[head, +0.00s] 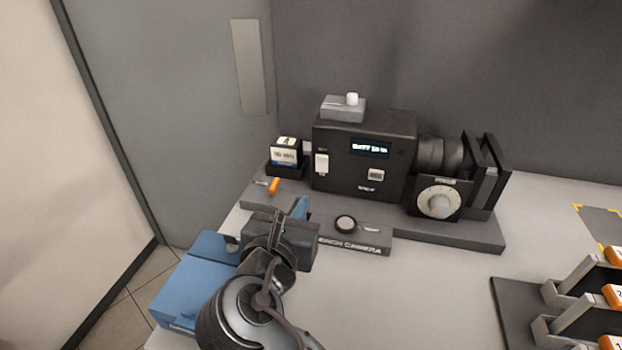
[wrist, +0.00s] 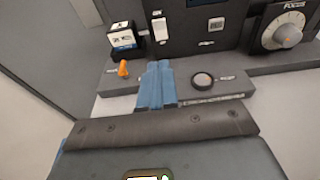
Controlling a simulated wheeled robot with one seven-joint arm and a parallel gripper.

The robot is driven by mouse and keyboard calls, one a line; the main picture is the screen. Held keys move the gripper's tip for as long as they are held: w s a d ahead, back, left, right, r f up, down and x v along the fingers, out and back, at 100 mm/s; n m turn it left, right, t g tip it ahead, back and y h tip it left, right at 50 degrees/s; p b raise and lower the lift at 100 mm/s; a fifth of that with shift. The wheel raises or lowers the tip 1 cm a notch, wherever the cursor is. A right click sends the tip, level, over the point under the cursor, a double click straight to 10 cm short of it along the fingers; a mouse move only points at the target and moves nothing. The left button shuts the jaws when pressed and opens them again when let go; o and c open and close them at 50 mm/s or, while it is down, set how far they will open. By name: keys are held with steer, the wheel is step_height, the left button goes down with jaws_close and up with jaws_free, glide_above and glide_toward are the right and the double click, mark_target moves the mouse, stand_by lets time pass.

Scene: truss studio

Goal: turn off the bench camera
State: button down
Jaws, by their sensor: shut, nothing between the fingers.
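The bench camera (head: 340,188) is a black box with a lens on its right, standing on a grey base. Its small display (head: 370,148) is lit with pale text. A white rocker switch (head: 321,164) is on the left of its front; it also shows in the wrist view (wrist: 160,28). A smaller white button (head: 376,175) sits to the right. My gripper (head: 301,207) is shut and empty, its blue fingers pointing toward the camera front. In the wrist view the fingertips (wrist: 158,66) are below the switch and apart from it in the picture.
An orange lever (head: 273,187) and a small block with a label (head: 285,157) are left of the camera. A round button (head: 345,223) is on the base front. A focus dial (head: 438,202) is at right. A rack with orange-tagged items (head: 575,320) stands front right.

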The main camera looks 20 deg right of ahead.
mark_target(320, 161)
steer(key=x, duration=0.4)
steer(key=p+x, duration=0.1)
steer(key=x, duration=0.4)
steer(key=r+x, duration=0.1)
steer(key=x, duration=0.3)
steer(key=shift+w+d, duration=0.2)
steer(key=shift+w, duration=0.05)
